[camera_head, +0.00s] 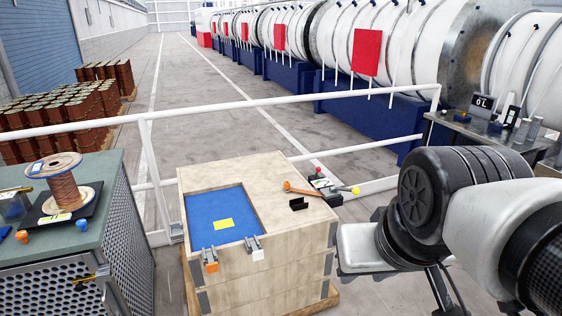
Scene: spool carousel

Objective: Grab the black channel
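The black channel (298,204) is a small, short, dark U-shaped piece. It lies on the top of the wooden crate (262,180), near the right side, just below the head of an orange-handled tool. Nothing touches it from above. My arm reaches in from the right edge, and its end with my gripper (437,288) is low at the right, beside the crate and apart from the channel. The fingertips are not clearly visible, so I cannot tell their opening.
A blue recessed panel (212,215) with a yellow note and two clips fills the crate's left part. The orange-handled tool (302,189) and a small dark device (321,183) lie close to the channel. White railings (260,102) run behind. A spool bench (110,185) stands left.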

